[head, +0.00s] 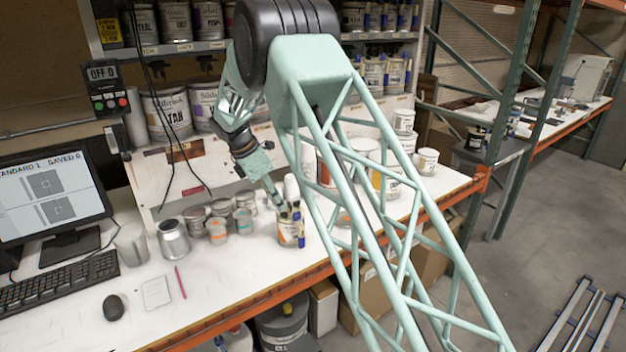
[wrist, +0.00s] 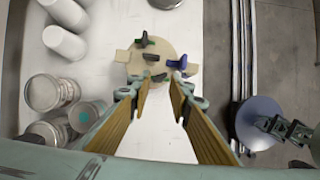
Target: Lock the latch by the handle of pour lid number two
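A round beige pour lid (wrist: 168,49) lies ahead of my gripper in the wrist view, seen from above. It has dark handle pieces on it, and a blue handle (wrist: 177,63) at its right side. No number on the lid is legible. My gripper (wrist: 160,88) is open and empty, its tan-padded fingers apart just short of the lid's near edge. The fingertips are small there, so contact cannot be told.
Several small cans (head: 218,229) and a silver canister (head: 173,240) stand left of the labelled can. White cylinders (wrist: 62,40) are at upper left in the wrist view. The bench edge (head: 340,255) is close by. A large container (wrist: 258,115) stands beyond it, lower.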

